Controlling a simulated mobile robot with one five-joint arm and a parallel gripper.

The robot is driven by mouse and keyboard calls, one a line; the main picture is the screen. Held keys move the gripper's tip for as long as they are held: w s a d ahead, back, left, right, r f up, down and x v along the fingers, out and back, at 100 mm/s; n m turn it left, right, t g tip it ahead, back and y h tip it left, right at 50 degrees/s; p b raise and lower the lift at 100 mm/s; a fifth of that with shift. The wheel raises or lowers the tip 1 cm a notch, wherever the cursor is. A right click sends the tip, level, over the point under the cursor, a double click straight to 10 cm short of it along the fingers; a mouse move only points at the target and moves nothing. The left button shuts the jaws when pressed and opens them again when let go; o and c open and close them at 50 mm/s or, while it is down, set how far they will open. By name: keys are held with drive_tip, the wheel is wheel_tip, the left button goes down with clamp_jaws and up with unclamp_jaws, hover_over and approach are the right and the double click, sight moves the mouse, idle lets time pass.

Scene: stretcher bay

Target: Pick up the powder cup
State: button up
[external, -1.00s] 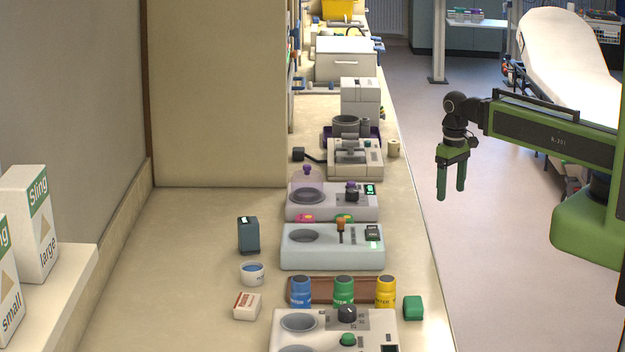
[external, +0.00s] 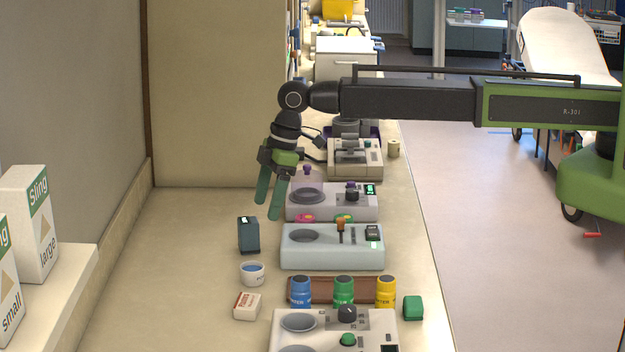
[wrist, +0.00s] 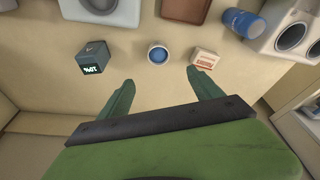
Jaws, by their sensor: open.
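The powder cup (external: 252,273) is a small white cup with blue contents. It stands upright on the counter between a dark box and a small white-and-red box. In the wrist view the cup (wrist: 158,54) shows from above, just beyond the gap between my fingers. My gripper (external: 270,210) has green fingers, spread apart and empty, pointing down above the counter. It is higher than the cup and behind it in the external view. In the wrist view my gripper (wrist: 160,88) has one finger on each side of the cup's line, not touching it.
The dark box (external: 248,235) with a display and the white-and-red box (external: 247,306) flank the cup. To the right are a pale blue device (external: 333,258) and blue, green and yellow bottles (external: 344,291). Bare counter (external: 180,270) lies left of the cup.

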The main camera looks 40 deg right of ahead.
sight(252, 268)
drive_tip(key=b+x, duration=0.5)
drive_tip(key=x, duration=0.1)
drive_tip(key=b+x, duration=0.5)
drive_tip(key=b, duration=0.1)
drive_tip(key=b+x, duration=0.6)
drive_tip(key=shift+w+d+f, duration=0.1)
drive_tip(key=shift+d+f, duration=0.15)
drive_tip(key=shift+f, duration=0.2)
drive_tip(key=shift+r, duration=0.2)
